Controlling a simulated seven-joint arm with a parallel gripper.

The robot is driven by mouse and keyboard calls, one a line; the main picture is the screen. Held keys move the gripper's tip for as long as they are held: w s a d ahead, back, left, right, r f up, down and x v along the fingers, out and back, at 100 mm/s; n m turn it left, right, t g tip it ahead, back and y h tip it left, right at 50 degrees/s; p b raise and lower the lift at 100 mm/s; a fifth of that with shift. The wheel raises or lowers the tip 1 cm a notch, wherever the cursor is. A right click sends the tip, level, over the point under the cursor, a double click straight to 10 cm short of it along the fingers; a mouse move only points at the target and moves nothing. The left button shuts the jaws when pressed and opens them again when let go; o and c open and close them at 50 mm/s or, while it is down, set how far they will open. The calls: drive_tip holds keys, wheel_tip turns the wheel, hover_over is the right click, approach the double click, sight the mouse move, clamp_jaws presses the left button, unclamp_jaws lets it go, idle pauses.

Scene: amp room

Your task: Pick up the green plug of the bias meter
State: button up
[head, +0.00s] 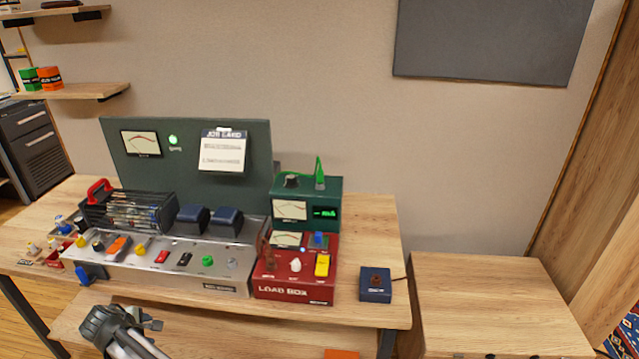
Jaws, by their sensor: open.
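A green pointed piece (320,173), which looks like the green plug, stands upright on top of a dark green meter box (283,212). This box, which looks like the bias meter, has a dial and a small lit green display. A dark coiled item (291,181) lies on the box top, left of the green piece. My gripper (127,328) is open at the lower left, in front of the bench edge. It is well left of and nearer than the green piece, touching nothing that I can see.
A metal chassis (228,283) with several coloured plugs or knobs, one green (208,261), fills the bench's left. Behind it stands a dark panel (250,150) with a job card (223,155). A blue box (375,287) sits right of the load box. The side table (490,290) is clear.

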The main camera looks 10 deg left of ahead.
drive_tip(key=s+a+r+n+y, duration=0.2)
drive_tip(key=a+r+n+y, duration=0.1)
drive_tip(key=a+r, duration=0.7)
drive_tip(key=w+d+r+m+g+h, duration=0.1)
drive_tip(key=w+d+r, duration=0.25)
drive_tip(key=w, duration=0.35)
drive_tip(key=w+d+r+m, duration=0.1)
drive_tip(key=w+d+r, duration=0.25)
drive_tip(key=w, duration=0.45)
drive_tip(key=w+d+r+g+h, duration=0.1)
drive_tip(key=w+d+r, duration=0.25)
drive_tip(key=w, duration=0.35)
wheel_tip(320, 180, up, 20)
drive_tip(key=m+g+h, duration=0.2)
drive_tip(key=m+g, duration=0.2)
drive_tip(key=m, duration=0.1)
hover_over(320, 172)
drive_tip(key=f, duration=1.3)
drive_tip(key=shift+w+f, duration=0.2)
drive_tip(key=shift+w, duration=0.1)
clamp_jaws()
